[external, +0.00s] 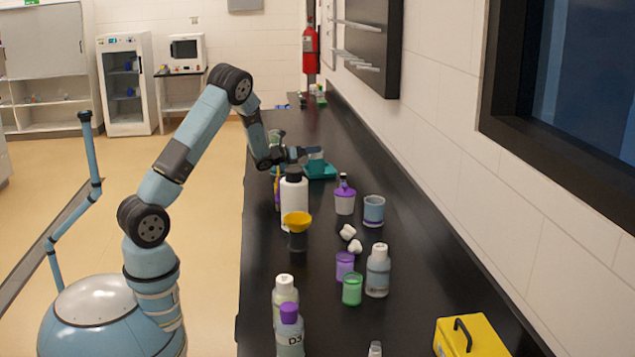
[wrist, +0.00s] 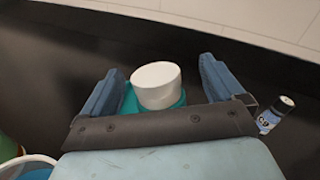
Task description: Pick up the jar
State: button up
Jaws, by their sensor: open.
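A jar with a white round top (wrist: 156,86) stands between my gripper's fingers in the wrist view. It sits on a teal tray (wrist: 130,102). In the external view the jar (external: 316,160) shows partly behind my gripper (external: 307,152), on the same teal tray (external: 325,172) towards the far part of the counter. My gripper (wrist: 161,70) is open, with one blue finger on each side of the jar. The jar's lower part is hidden by the gripper's front edge.
A small labelled vial (wrist: 275,114) lies right of my gripper. A white bottle with a black cap (external: 294,200) stands in front of the tray. A purple-banded container (external: 344,198) and blue beaker (external: 373,211) stand nearby. The wall (external: 440,130) bounds the counter on the right.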

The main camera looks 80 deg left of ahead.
aim_at(320, 154)
notch_tip(320, 154, down, 3)
jog(key=shift+r, duration=0.2)
jog(key=shift+x, duration=2.5)
jog(key=c, duration=1.2)
jog(key=shift+r, duration=0.1)
